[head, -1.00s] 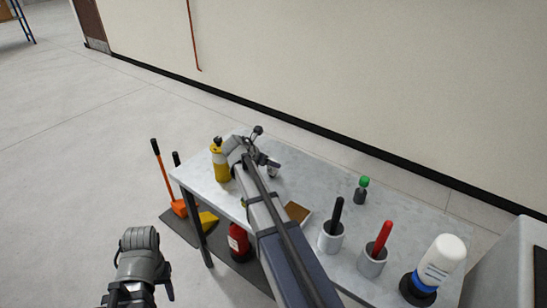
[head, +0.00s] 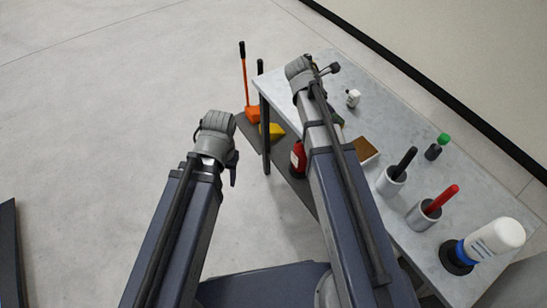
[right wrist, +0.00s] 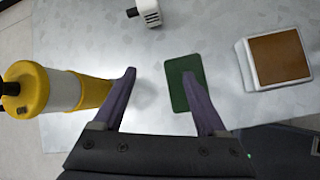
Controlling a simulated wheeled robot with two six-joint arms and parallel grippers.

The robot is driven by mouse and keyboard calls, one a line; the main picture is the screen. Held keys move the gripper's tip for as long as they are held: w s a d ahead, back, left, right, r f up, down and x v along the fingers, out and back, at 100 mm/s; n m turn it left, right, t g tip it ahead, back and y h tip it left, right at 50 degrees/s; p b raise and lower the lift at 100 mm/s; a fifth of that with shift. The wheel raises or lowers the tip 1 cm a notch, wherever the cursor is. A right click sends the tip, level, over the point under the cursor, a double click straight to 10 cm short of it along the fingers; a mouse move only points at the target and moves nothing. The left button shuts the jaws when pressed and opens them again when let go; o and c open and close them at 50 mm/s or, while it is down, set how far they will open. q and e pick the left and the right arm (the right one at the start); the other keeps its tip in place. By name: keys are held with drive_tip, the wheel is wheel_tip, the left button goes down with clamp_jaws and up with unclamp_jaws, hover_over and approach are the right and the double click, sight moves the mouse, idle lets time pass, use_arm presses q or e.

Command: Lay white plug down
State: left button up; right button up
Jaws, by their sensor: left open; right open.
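The white plug (head: 353,98) rests on the grey table, apart from both grippers. In the right wrist view the white plug (right wrist: 150,12) shows at the top edge, partly cut off, with a dark tip pointing left. My right gripper (right wrist: 160,76) is open and empty over the table, with the plug beyond its fingertips. In the head view my right gripper (head: 328,70) is near the table's far left corner, its fingers barely visible. My left gripper (head: 230,172) is open and off the table, over the floor to the left.
A yellow-and-white bottle (right wrist: 60,90) stands by the left finger. A green pad (right wrist: 180,68) lies partly behind the right finger. A brown-topped white box (right wrist: 277,58) is to the right. Cups with a black handle (head: 392,182) and red handle (head: 424,213), and a white bottle (head: 492,240), stand farther right.

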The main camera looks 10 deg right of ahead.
drive_tip(key=s+a+f+m+g+y, duration=0.1)
drive_tip(key=s+a+f+m+y, duration=0.1)
drive_tip(key=s+a+m, duration=0.5)
drive_tip(key=s+a+f+m+g+y, duration=0.2)
drive_tip(key=s+a+m, duration=0.5)
drive_tip(key=s+a, duration=0.7)
drive_tip(key=a+y, duration=0.1)
drive_tip(key=a, duration=0.2)
drive_tip(key=shift+s+f+m+y, duration=0.15)
drive_tip(key=shift+m+y, duration=0.15)
drive_tip(key=shift+m, duration=0.1)
drive_tip(key=shift+c, duration=0.3)
